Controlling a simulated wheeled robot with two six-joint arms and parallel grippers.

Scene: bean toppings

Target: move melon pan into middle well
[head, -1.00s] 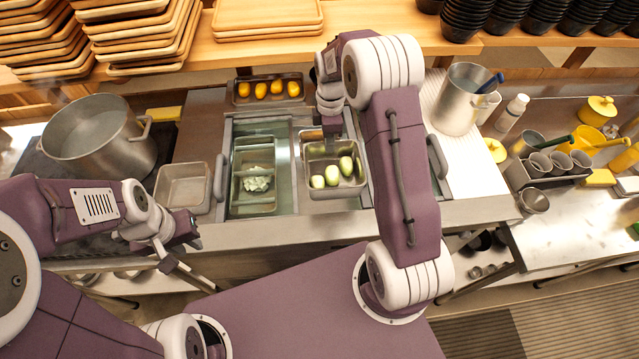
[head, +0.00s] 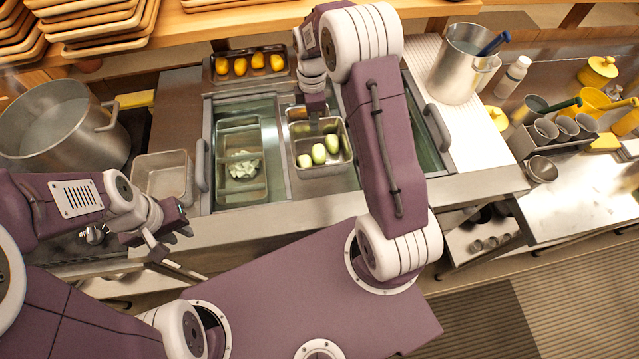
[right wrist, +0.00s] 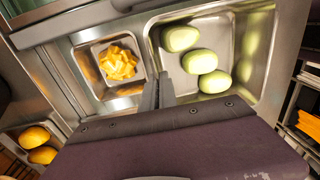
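The melon pan (head: 350,160) is a steel pan with pale green melons (head: 319,153). It sits in or over the right part of the counter's opening; its exact height is unclear. It also shows in the right wrist view (right wrist: 275,70). My right gripper (right wrist: 159,88) has its two fingers close together at the pan's rim and appears shut on it. In the head view the right gripper (head: 315,103) is at the pan's far left side. My left gripper (head: 168,232) is open and empty, before the counter.
A pan with white pieces (head: 265,188) sits in the left well. A small pan with yellow pieces (right wrist: 118,65) is beside the melon pan. A tray with yellow fruit (head: 212,75) lies behind. An empty pan (head: 160,175) and pot (head: 60,125) are left.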

